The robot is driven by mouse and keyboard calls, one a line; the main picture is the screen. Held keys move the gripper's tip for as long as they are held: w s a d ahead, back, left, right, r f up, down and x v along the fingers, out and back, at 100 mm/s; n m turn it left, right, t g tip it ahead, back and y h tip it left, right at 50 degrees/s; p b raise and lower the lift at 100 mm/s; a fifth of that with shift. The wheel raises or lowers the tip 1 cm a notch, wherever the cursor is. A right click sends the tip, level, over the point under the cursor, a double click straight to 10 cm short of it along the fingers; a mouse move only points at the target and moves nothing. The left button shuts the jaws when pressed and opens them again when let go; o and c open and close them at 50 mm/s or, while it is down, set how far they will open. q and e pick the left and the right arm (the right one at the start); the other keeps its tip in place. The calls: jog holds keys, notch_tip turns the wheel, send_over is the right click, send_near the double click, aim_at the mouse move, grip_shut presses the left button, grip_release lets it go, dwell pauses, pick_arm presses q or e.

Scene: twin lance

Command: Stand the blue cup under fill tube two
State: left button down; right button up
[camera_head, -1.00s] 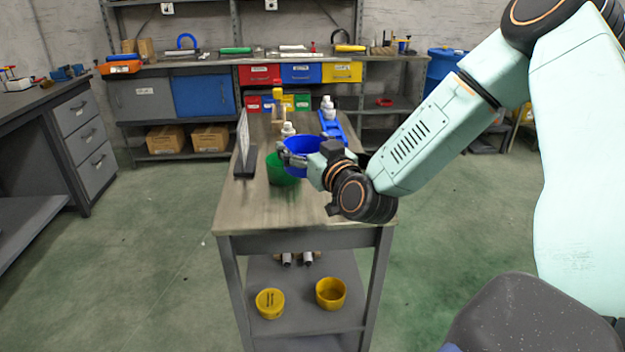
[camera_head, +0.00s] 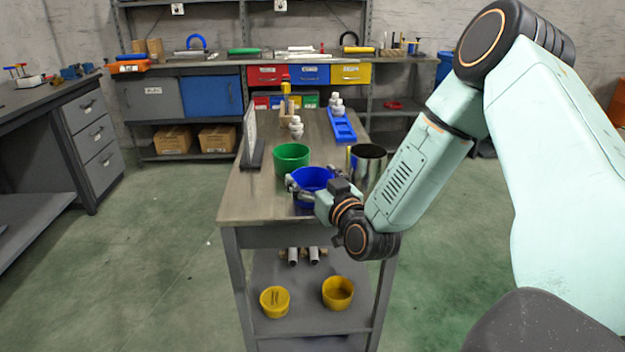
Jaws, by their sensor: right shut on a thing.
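The blue cup (camera_head: 313,176) is upright at the near part of the workbench top. My right gripper (camera_head: 306,190) is shut on it, with a finger showing at its left side. I cannot tell whether the cup's base touches the bench. Two short grey tubes (camera_head: 293,257) (camera_head: 314,255) show below the bench top, above the lower shelf. No number is readable on either tube. My left gripper is out of view.
A green cup (camera_head: 291,157) stands just behind the blue one, and a dark cylinder (camera_head: 366,160) is to the right. A sign panel (camera_head: 250,135) stands left. Two yellow cups (camera_head: 274,301) (camera_head: 338,292) are on the lower shelf (camera_head: 308,319). White bottles (camera_head: 296,127) and a blue tray (camera_head: 342,125) are farther back.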

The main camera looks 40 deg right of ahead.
jog(key=shift+s, duration=0.2)
jog(key=o, duration=0.8)
jog(key=shift+f, duration=0.1)
jog(key=shift+o, duration=0.9)
jog(key=shift+w+f, duration=0.1)
jog(key=shift+w, duration=0.05)
